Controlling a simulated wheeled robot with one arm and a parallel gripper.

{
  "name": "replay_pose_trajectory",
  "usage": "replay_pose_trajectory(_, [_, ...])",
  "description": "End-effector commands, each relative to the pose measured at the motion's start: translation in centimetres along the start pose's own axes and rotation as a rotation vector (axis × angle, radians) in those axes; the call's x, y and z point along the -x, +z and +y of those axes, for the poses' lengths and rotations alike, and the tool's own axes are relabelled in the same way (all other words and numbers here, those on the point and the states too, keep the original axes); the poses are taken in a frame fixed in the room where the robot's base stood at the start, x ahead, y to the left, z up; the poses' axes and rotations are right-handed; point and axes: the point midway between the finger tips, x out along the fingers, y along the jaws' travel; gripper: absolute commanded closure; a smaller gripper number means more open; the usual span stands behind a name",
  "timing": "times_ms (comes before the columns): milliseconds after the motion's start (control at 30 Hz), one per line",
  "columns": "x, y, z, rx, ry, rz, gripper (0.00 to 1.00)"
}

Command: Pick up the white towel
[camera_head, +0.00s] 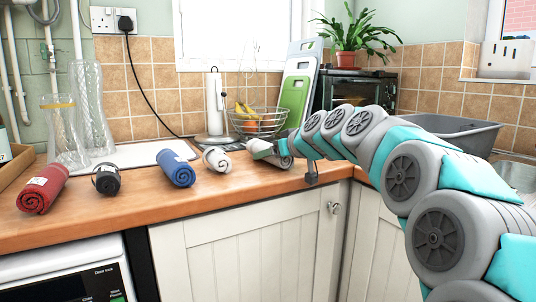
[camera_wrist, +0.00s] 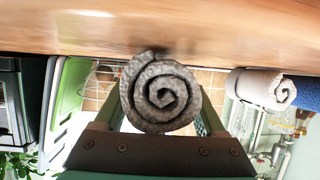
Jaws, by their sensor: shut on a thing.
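My gripper (camera_wrist: 160,112) is shut on a rolled grey towel (camera_wrist: 160,92), whose spiral end faces the wrist camera. The wrist view is upside down, with the counter at its top. The grey towel is at or just above the counter; I cannot tell if it touches. In the head view the grey towel (camera_head: 274,155) is partly hidden by my gripper (camera_head: 270,150). The white towel (camera_head: 216,159) lies rolled on the counter just left of my gripper, apart from it. It also shows in the wrist view (camera_wrist: 262,86), right of the grey one.
A blue towel (camera_head: 177,168), a black towel (camera_head: 106,179) and a red towel (camera_head: 43,188) lie further left on the wooden counter (camera_head: 140,208). Behind stand a wire fruit basket (camera_head: 262,124), a paper roll holder (camera_head: 214,106), chopping boards (camera_head: 297,85) and glass vases (camera_head: 90,105).

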Motion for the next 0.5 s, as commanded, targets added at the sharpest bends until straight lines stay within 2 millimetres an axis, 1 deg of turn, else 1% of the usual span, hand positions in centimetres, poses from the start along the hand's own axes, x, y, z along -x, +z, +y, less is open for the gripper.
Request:
replay_pose_trajectory(33, [0.01,-0.01,0.0,0.0,0.0,0.0,0.88])
replay_pose_trajectory(133, [0.01,-0.01,0.0,0.0,0.0,0.0,0.99])
replay_pose_trajectory(167, [0.0,0.0,-0.01,0.0,0.0,0.0,1.0])
replay_pose_trajectory(500, [0.07,-0.17,0.01,0.0,0.0,0.001,1.0])
